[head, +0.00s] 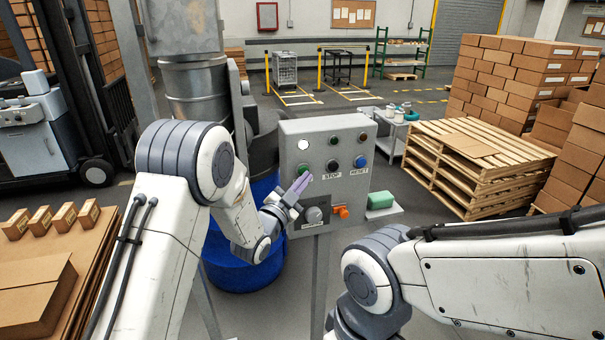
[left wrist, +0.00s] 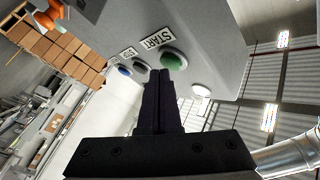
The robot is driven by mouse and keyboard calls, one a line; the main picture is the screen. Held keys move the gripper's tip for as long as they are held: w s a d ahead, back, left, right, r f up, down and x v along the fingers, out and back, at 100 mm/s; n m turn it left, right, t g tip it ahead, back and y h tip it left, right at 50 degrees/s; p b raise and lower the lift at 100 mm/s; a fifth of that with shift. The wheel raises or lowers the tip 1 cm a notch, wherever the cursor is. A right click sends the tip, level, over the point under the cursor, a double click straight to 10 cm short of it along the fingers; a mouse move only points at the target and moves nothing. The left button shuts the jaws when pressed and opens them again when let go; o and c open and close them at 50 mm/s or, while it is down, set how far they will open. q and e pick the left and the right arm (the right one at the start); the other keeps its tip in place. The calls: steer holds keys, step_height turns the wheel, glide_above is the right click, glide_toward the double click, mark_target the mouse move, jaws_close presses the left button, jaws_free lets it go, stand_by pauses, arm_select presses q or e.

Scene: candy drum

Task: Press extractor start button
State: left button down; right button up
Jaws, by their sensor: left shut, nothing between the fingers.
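The grey control panel (head: 326,150) stands at the centre of the head view. The green start button (head: 303,169) is at its left, partly covered by my left fingers. In the left wrist view the green start button (left wrist: 174,62) sits beside its START label (left wrist: 157,40). My left gripper (head: 304,181) is shut and empty, with its fingertips at the button's lower edge. In the left wrist view the shut fingers (left wrist: 160,74) end just beside the button. I cannot tell whether they touch it. My right gripper is out of view.
The black stop button (head: 332,165) and blue reset button (head: 360,162) are to the right on the panel. A blue drum (head: 240,268) stands left of the panel.

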arm_select(q)
steer(key=shift+w+a+b, duration=0.15)
steer(key=shift+w+b, duration=0.2)
steer(key=shift+w, duration=0.05)
stand_by(0.5)
stand_by(0.4)
steer(key=shift+s+d+b, duration=0.25)
steer(key=shift+s+b, duration=0.2)
steer(key=shift+s, duration=0.35)
steer(key=shift+s+d+b, duration=0.25)
steer(key=shift+s+b, duration=0.1)
steer(key=shift+s, duration=0.45)
steer(key=shift+s+d+b, duration=0.3)
steer(key=shift+s+b, duration=0.05)
steer(key=shift+s, duration=0.45)
steer(key=shift+s+d+b, duration=0.25)
steer(key=shift+s+b, duration=0.1)
steer(key=shift+s, duration=0.45)
